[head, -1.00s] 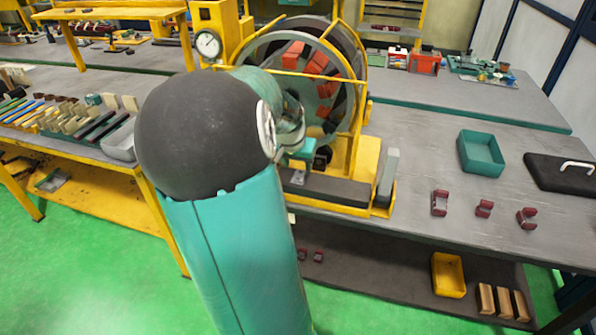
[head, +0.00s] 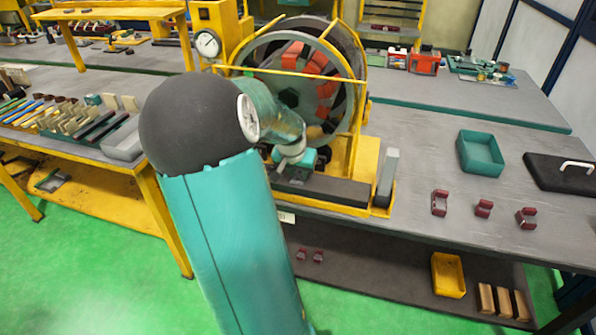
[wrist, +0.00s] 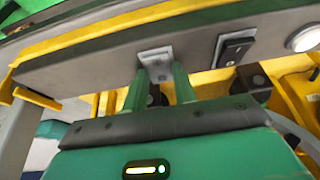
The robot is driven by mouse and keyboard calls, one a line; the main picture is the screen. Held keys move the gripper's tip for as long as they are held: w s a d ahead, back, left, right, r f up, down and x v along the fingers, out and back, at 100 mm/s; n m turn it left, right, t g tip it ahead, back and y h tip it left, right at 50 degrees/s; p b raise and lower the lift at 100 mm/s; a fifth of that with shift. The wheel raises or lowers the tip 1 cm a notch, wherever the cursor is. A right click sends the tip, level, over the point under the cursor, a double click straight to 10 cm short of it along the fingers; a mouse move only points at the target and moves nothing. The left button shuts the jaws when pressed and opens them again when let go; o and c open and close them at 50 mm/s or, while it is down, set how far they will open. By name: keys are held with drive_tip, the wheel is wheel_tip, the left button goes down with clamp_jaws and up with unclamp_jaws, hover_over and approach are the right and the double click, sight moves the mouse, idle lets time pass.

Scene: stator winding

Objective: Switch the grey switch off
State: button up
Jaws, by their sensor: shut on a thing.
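The grey switch (wrist: 155,58) shows in the wrist view, on a light plate on the grey panel of the yellow machine, left of a black rocker switch (wrist: 234,48). My gripper (wrist: 159,74) has its two green fingers on either side of the grey switch's lever, shut on it. The lever's exact position is hard to see between the fingertips. In the head view my gripper (head: 298,160) is low at the front of the machine; its fingertips and the grey switch are hidden there.
A round white button (wrist: 304,39) sits right of the rocker switch. The machine's large ring (head: 353,65) with red blocks stands behind my arm, with yellow bars across its front. A teal tray (head: 481,154) and several dark red clamps lie on the bench to the right.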

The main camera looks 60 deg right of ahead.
sight(297, 179)
drive_tip(key=shift+d+r+y, duration=0.1)
drive_tip(key=shift+d+y, duration=0.3)
drive_tip(key=shift+y, duration=1.2)
drive_tip(key=shift+w, duration=0.1)
drive_tip(key=o, duration=1)
drive_tip(key=shift+r, duration=0.1)
wheel_tip(297, 179, up, 14)
drive_tip(key=a, duration=0.1)
drive_tip(key=shift+a+f, duration=0.15)
drive_tip(key=shift+f, duration=0.05)
